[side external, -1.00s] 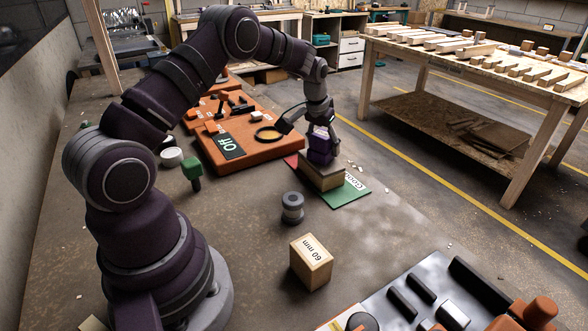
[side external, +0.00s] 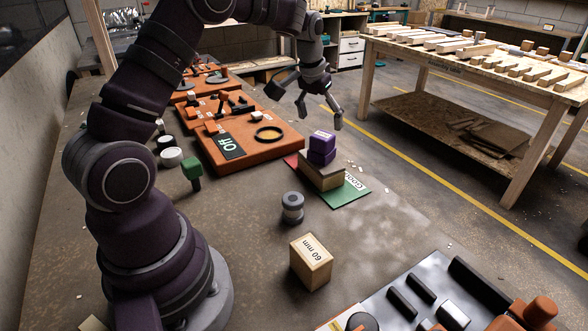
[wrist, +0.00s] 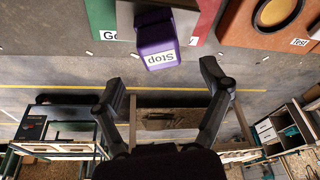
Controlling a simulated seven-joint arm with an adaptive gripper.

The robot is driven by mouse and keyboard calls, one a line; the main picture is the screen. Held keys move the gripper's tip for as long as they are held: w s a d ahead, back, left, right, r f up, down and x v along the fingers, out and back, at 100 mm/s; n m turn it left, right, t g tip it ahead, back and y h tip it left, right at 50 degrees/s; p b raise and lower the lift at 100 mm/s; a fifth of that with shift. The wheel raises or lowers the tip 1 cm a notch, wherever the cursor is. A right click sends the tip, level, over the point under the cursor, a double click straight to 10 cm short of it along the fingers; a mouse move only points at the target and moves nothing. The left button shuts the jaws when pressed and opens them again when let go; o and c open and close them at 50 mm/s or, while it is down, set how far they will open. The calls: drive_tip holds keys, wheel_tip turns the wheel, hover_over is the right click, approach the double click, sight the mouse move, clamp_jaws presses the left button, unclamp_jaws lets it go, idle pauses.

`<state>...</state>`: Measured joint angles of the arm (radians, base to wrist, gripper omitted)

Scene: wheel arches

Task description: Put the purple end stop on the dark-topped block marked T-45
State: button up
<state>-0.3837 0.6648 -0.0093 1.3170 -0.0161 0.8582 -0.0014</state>
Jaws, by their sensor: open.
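The purple end stop (side external: 321,147) sits upright on the dark-topped block (side external: 320,177), which stands partly on the green mat. The block's own marking cannot be read. My gripper (side external: 319,117) is open and empty, above and behind the end stop and apart from it. In the wrist view the fingers (wrist: 167,85) are spread wide with nothing between them.
An orange board (side external: 254,153) with a dark ring and an "Off" label lies to the left. A grey cylinder (side external: 292,207) and a wooden "60 mm" block (side external: 311,262) stand in front. The green mat (side external: 345,194) lies under the block. A dark tray (side external: 425,292) is at front right.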

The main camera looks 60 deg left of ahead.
drive_tip(key=s+d+r+m, duration=0.2)
drive_tip(key=s+d+r, duration=0.4)
drive_tip(key=r, duration=0.3)
drive_tip(key=s+d+m+t, duration=0.1)
drive_tip(key=s+d, duration=0.3)
drive_tip(key=s, duration=0.2)
drive_tip(key=s+d+f+m+t+h, duration=0.1)
drive_tip(key=s+d, duration=0.3)
drive_tip(key=s, duration=0.2)
drive_tip(key=shift+f+m, duration=0.25)
drive_tip(key=shift+m, duration=0.05)
